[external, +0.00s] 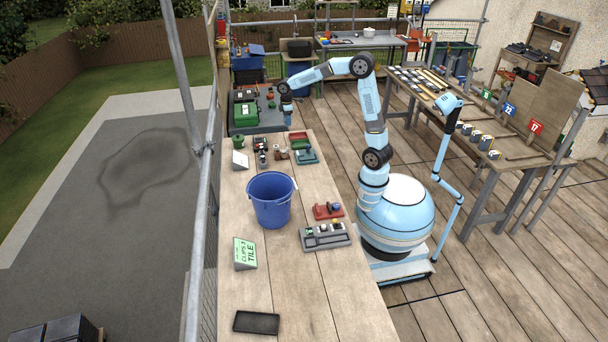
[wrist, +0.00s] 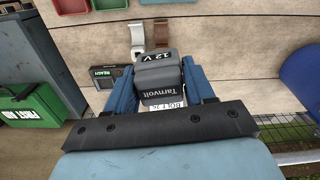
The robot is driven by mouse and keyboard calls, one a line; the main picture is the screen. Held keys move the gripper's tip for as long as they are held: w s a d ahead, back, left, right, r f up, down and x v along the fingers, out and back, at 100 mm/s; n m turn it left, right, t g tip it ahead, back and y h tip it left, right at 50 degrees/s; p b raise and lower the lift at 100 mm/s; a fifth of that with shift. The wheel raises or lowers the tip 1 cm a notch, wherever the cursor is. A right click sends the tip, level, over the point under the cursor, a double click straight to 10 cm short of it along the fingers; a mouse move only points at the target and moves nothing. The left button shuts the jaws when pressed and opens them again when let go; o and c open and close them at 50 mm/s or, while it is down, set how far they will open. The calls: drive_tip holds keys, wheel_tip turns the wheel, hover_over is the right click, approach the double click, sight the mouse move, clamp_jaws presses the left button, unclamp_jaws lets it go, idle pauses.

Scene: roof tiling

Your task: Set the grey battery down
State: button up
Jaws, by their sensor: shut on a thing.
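The grey battery (wrist: 158,80), marked "Tarnvolt" and "12 V", is between the blue fingers of my gripper (wrist: 159,88) in the wrist view. The fingers are shut on its sides, and a white label shows at its near end. In the external view my gripper (external: 287,106) is at the far end of the wooden bench (external: 285,290), near where it meets a grey-topped table (external: 269,118). The battery is too small there to make out clearly. I cannot tell whether its underside touches a surface.
A green first aid case (wrist: 35,120) is at left. A blue bucket (external: 270,202) stands mid-bench. Small trays and parts crowd the bench's far end; its near part is mostly clear.

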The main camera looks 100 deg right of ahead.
drive_tip(key=w+a+n, duration=0.2)
drive_tip(key=w+a, duration=0.3)
drive_tip(key=a, duration=0.9)
drive_tip(key=w+a+n, duration=0.3)
drive_tip(key=w+a, duration=0.3)
drive_tip(key=a, duration=0.7)
drive_tip(key=w+a+n, duration=0.2)
drive_tip(key=w+a, duration=0.3)
drive_tip(key=a, duration=0.9)
drive_tip(key=s+a+n, duration=0.2)
drive_tip(key=s+a, duration=0.3)
drive_tip(key=a, duration=0.8)
drive_tip(key=s+a+n, duration=0.2)
drive_tip(key=s+a, duration=0.3)
drive_tip(key=a, duration=0.8)
drive_tip(key=s+a+n, duration=0.2)
drive_tip(key=s+a, duration=0.2)
drive_tip(key=a, duration=0.9)
drive_tip(key=s+a+n, duration=0.4)
drive_tip(key=s+a, duration=1.3)
drive_tip(key=s, duration=0.4)
hover_over(361, 315)
drive_tip(key=f, duration=1.3)
drive_tip(key=d+f, duration=0.1)
drive_tip(key=f, duration=0.5)
drive_tip(key=shift+s+f, duration=0.35)
drive_tip(key=shift+w+a+f, duration=0.35)
drive_tip(key=shift+a+f, duration=0.25)
drive_tip(key=shift+f, duration=1.65)
